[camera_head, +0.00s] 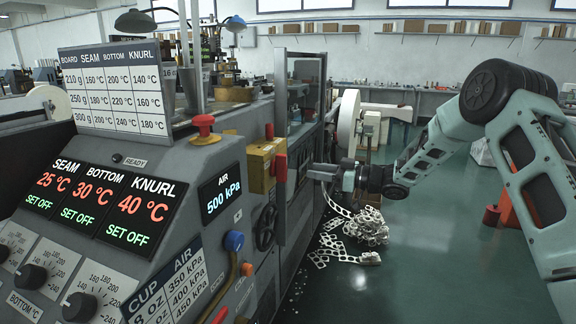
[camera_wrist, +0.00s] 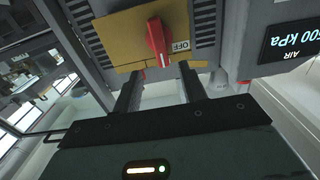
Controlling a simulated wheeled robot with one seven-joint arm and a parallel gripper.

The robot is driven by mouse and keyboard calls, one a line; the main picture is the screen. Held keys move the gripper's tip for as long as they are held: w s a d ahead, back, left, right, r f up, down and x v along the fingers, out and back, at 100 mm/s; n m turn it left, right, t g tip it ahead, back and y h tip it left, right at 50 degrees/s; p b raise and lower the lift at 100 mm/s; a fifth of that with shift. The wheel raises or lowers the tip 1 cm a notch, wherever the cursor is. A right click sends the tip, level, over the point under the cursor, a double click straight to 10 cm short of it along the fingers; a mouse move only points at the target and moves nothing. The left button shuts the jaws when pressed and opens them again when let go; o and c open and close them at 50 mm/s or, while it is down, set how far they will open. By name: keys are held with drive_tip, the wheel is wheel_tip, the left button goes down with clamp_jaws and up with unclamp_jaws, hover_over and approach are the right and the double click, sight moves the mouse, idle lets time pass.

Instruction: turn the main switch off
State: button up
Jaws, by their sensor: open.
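The main switch is a red rotary handle (camera_wrist: 157,42) on a yellow plate (camera_wrist: 118,40) in the wrist view. The handle lies nearly upright in that picture, with an OFF label (camera_wrist: 181,46) to its right. In the head view its yellow box (camera_head: 261,168) is on the machine's side, with the red handle (camera_head: 281,167) edge-on. My gripper (camera_head: 312,172) is just right of the switch, pointing at the machine. In the wrist view my open gripper (camera_wrist: 160,76) has its two fingers apart below the handle, with nothing between them. Contact is not visible.
A glass-windowed guard frame (camera_head: 300,95) stands close behind the switch. A red mushroom button (camera_head: 204,128) sits on the control panel, whose displays read SET OFF. Paper scrap (camera_head: 365,228) lies on the floor below my arm. Green floor to the right is open.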

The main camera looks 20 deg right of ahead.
sight(272, 167)
drive_tip(key=p+x, duration=0.1)
drive_tip(key=x, duration=0.8)
drive_tip(key=shift+w+a, duration=0.15)
drive_tip(key=shift+a, duration=0.1)
drive_tip(key=shift+c, duration=0.3)
clamp_jaws()
